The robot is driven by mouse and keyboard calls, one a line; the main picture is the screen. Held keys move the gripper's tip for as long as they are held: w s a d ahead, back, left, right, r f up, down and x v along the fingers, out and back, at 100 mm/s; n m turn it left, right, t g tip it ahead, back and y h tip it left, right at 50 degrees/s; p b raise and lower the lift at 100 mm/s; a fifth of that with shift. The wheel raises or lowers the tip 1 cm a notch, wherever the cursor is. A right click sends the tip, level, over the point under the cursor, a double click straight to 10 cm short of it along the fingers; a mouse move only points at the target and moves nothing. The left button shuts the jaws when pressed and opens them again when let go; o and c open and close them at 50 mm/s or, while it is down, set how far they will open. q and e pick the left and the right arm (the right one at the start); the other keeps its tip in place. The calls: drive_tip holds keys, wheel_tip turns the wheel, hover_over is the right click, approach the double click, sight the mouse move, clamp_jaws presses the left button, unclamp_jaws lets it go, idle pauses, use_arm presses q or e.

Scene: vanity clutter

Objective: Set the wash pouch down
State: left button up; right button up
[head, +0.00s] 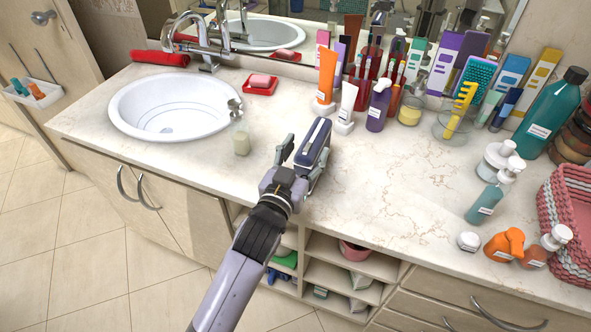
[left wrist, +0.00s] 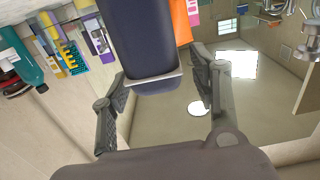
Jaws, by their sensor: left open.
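The wash pouch (head: 313,146) is a dark navy, boxy piece with a pale stripe, at the front middle of the counter (head: 250,190). It seems to rest on the countertop, but its underside is hidden. My left gripper (head: 300,162) is at its near end, with the fingers spread. In the left wrist view the pouch (left wrist: 145,40) reaches in between the two fingers, with a visible gap on the right finger's side; contact on the left finger's side is unclear. My right gripper is not in view.
An orange tube (head: 326,78), a white tube (head: 346,105) and a purple pump bottle (head: 378,108) stand behind. Open marble lies to the right, before teal bottles and a pink basket (head: 566,215).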

use_arm(q)
drive_tip(key=b+v, duration=0.1)
drive_tip(key=v, duration=0.5)
drive_tip(key=shift+s, duration=0.3)
drive_tip(key=s+a+f+n+g+y, duration=0.1)
drive_tip(key=s+a+f+g+y, duration=0.15)
drive_tip(key=a+f, duration=0.3)
drive_tip(key=s+a+f+n+g+y, duration=0.1)
drive_tip(key=s+a+f+g, duration=0.3)
drive_tip(key=f, duration=0.3)
drive_tip(key=s+a+f+g+y, duration=0.1)
drive_tip(key=s+a+f+g, duration=0.3)
drive_tip(key=s, duration=0.5)
drive_tip(key=s+a+f+g+y, duration=0.1)
drive_tip(key=s+a+f+g, duration=0.25)
drive_tip(key=s, duration=0.45)
wheel_tip(320, 180, down, 24)
drive_tip(key=s+a+f+g, duration=0.2)
drive_tip(key=s+a+f, duration=0.1)
drive_tip(key=s+f, duration=1.5)
drive_tip(key=shift+f+m, duration=0.3)
drive_tip(key=shift+m, duration=0.1)
